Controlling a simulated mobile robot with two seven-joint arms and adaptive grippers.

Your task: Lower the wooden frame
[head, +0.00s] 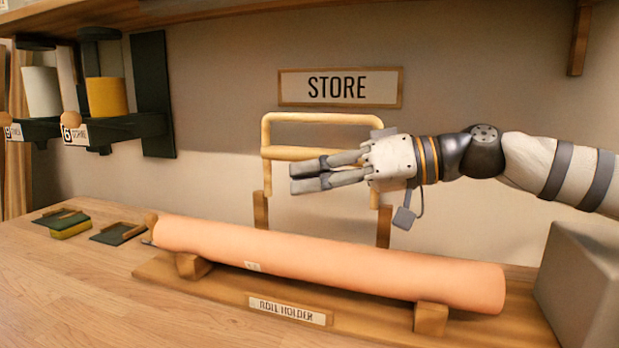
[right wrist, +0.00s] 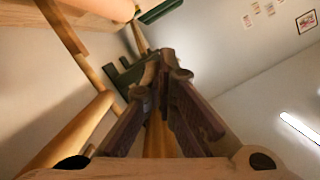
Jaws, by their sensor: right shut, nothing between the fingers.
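The wooden frame (head: 318,118) stands upright behind the roll, against the wall under the STORE sign. It has a rounded top bar, a second bar below it and two flat posts (head: 261,209) at its foot. My right gripper (head: 293,178) is in front of the frame, just below the second bar, with its fingers pointing left. Its fingers are shut and empty, and its body hides the frame's right side. In the right wrist view the shut fingers (right wrist: 164,65) point away, with wooden bars (right wrist: 72,132) to their left. I cannot tell whether the gripper touches the frame. My left gripper is out of view.
An orange roll (head: 330,262) lies on the roll holder (head: 225,286) close below my right gripper. A grey block (head: 583,280) stands at the right. Small green trays (head: 118,233) lie at the left, below a dark shelf with white and yellow cylinders (head: 106,97).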

